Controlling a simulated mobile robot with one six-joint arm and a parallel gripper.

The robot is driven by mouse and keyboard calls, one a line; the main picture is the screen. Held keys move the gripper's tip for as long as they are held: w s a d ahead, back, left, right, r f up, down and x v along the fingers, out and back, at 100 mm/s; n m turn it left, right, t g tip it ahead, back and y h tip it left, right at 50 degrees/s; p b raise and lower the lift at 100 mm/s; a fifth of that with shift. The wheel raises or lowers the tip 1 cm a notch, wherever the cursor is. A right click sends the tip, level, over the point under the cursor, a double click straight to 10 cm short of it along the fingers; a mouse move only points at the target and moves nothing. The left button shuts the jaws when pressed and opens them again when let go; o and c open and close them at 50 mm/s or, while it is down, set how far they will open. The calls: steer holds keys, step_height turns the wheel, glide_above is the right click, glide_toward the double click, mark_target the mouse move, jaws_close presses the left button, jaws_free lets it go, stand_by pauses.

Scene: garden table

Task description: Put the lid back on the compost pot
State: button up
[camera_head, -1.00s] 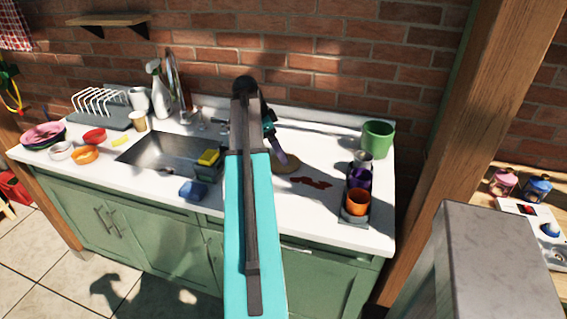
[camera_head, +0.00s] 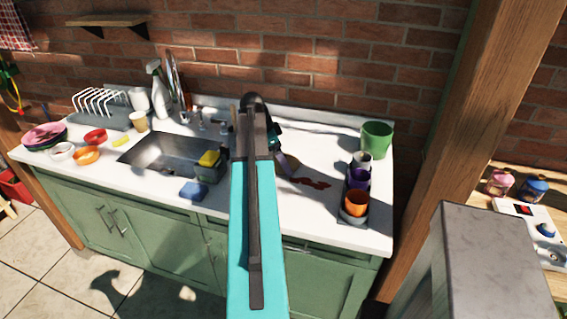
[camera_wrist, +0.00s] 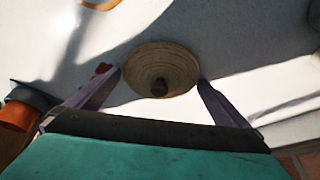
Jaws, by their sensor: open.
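I cannot tell whether the fingers touch the rim. In the head view my arm hides most of the lid and gripper; a purple finger (camera_head: 285,163) shows beside the arm. A green pot (camera_head: 376,140) with an open top stands at the counter's back right.
Dark red scraps (camera_head: 312,183) lie right of the gripper. A tray (camera_head: 352,219) with several cups stands in front of the green pot. A brick wall rises behind the counter.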

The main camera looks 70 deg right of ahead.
stand_by(0.4)
steer(key=c, duration=0.9)
steer(key=shift+r, duration=0.15)
steer(key=shift+r+b, duration=0.7)
steer(key=shift+r, duration=0.9)
steer(key=a+b, duration=0.1)
steer(key=a, duration=0.4)
steer(key=s+a+r+b, duration=0.1)
steer(key=a, duration=0.4)
steer(key=s+a+b, duration=0.1)
steer(key=a, duration=0.5)
steer(key=shift+s+r, duration=0.1)
steer(key=shift+r, duration=0.15)
steer(key=shift+d, duration=0.1)
